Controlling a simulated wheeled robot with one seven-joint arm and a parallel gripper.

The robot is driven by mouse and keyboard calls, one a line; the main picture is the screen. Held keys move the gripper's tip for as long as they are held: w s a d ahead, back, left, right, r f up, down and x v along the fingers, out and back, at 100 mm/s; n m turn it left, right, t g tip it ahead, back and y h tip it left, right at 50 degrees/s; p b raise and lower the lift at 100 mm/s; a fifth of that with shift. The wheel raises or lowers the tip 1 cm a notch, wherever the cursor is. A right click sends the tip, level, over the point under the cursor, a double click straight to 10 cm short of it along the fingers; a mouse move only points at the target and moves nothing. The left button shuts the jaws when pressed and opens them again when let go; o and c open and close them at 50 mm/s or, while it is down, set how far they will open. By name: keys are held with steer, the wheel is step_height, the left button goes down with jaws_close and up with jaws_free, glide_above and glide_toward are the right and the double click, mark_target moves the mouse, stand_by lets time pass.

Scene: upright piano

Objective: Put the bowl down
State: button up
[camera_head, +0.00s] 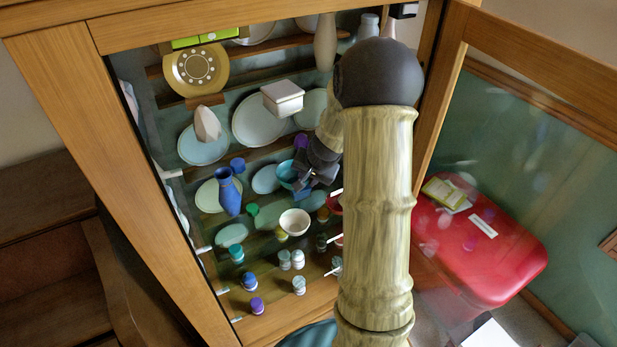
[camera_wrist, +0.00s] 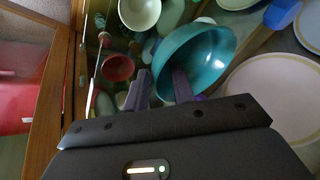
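A teal bowl (camera_wrist: 208,57) is close in front of my gripper (camera_wrist: 161,80) in the wrist view. The bowl's near left side lies between my two fingers, one finger outside the wall and one over the inside. The fingers stand apart, with a gap wider than the thin wall. In the head view the teal bowl (camera_head: 287,173) shows beside my dark gripper (camera_head: 308,177), inside the open cabinet. My arm hides part of this area. I cannot tell whether the bowl's base touches a shelf.
A cream bowl (camera_head: 294,222) and a red bowl (camera_wrist: 118,68) are near. A blue vase (camera_head: 229,192), plates and several small jars fill the shelves. The cabinet's glass door (camera_head: 540,150) stands open at the right. A red case (camera_head: 480,250) shows behind the glass.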

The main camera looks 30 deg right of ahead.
steer(key=p+v, duration=0.1)
steer(key=v, duration=0.6)
steer(key=shift+s+r, duration=0.15)
steer(key=shift+r, duration=0.1)
steer(key=s+a+n+g, duration=0.2)
steer(key=s+a+n, duration=0.7)
steer(key=s+a, duration=0.7)
steer(key=shift+s+g, duration=0.35)
steer(key=shift+g, duration=0.05)
steer(key=shift+r, duration=0.15)
